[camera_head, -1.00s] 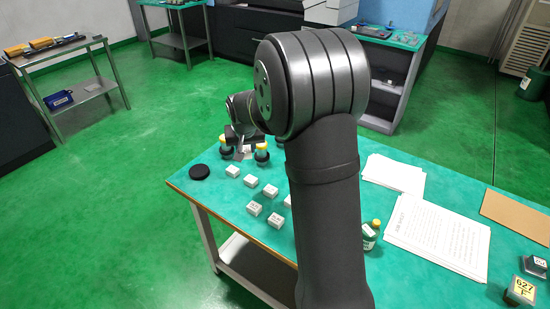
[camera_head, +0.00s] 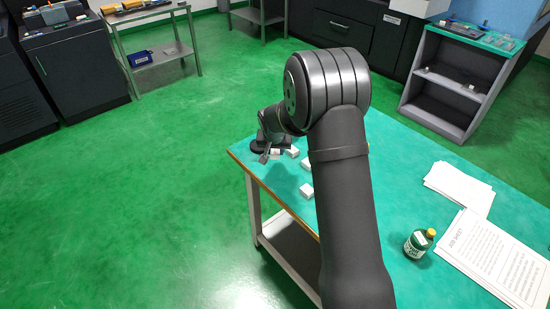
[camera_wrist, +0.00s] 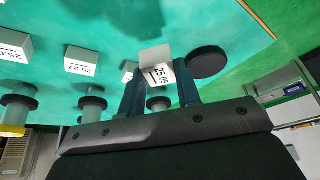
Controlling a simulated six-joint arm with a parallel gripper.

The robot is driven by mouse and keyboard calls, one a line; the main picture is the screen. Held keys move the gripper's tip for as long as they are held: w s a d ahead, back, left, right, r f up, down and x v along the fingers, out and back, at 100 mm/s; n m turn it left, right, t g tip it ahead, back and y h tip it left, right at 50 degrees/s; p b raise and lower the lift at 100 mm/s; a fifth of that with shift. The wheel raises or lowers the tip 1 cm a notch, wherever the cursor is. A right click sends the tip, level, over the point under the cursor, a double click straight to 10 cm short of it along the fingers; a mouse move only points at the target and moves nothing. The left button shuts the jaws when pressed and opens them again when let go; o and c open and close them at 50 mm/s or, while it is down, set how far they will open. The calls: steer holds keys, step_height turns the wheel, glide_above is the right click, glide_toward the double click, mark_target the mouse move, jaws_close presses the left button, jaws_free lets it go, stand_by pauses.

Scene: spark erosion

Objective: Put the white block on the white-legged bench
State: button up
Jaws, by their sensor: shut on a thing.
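A white block (camera_wrist: 152,60) with a printed label that looks like 25.05 is held between the two fingers of my gripper (camera_wrist: 158,82) in the wrist view. It appears above the green table top. In the head view my gripper (camera_head: 265,154) is small, over the far left corner of the green-topped bench (camera_head: 400,150), and my arm hides part of that bench. This bench has pale legs and a lower shelf. Another bench (camera_head: 150,12) with pale grey metal legs stands at the upper left; I cannot tell surely which one counts as white-legged.
Open green floor (camera_head: 150,190) is at left.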

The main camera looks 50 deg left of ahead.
mark_target(273, 158)
steer(key=shift+s+a+f, duration=0.2)
steer(key=shift+a+f, duration=0.15)
steer(key=shift+f, duration=1.8)
steer(key=shift+f, duration=0.1)
steer(key=shift+f, duration=0.15)
steer(key=o, duration=1.1)
steer(key=v, duration=1.2)
steer(key=shift+r, duration=0.25)
steer(key=shift+f, duration=0.15)
